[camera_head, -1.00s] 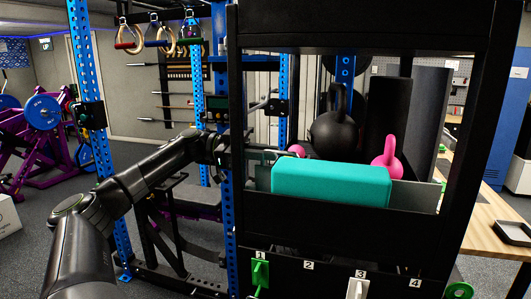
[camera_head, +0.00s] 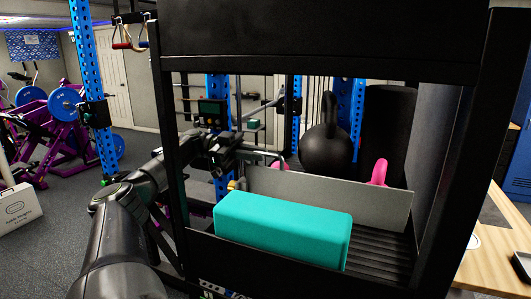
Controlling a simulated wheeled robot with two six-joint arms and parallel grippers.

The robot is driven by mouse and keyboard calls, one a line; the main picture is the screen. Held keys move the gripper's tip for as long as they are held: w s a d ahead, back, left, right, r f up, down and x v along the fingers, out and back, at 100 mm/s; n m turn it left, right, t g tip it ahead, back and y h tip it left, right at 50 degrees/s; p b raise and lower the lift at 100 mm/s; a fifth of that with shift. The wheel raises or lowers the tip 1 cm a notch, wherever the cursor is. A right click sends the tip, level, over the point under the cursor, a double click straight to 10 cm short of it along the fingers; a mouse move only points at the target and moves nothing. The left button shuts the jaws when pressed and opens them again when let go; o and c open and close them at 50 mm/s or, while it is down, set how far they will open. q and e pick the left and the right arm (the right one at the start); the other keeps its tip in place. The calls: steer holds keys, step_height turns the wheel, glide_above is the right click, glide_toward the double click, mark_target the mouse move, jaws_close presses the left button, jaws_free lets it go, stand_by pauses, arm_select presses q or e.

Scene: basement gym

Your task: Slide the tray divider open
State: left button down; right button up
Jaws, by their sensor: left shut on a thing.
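The tray divider (camera_head: 340,193) is a flat grey panel standing on edge across the dark slatted tray (camera_head: 385,258) in the black rack. A teal block (camera_head: 282,229) lies in front of it and hides part of its lower edge. My left gripper (camera_head: 264,156) reaches in past the rack's left post, at the divider's upper left end. It is shut on the divider, though its fingertips are small and dark here. My right gripper is not in view.
A black kettlebell (camera_head: 326,140) and a pink kettlebell (camera_head: 379,172) stand behind the divider. Black rack posts (camera_head: 468,150) frame the opening. A wooden table (camera_head: 495,255) stands at the right. The tray's right part is bare.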

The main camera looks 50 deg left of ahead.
arm_select(q)
steer(key=shift+w+a, duration=0.15)
steer(key=shift+w, duration=0.1)
steer(key=shift+s, duration=0.15)
steer(key=c, duration=1.5)
jaws_free()
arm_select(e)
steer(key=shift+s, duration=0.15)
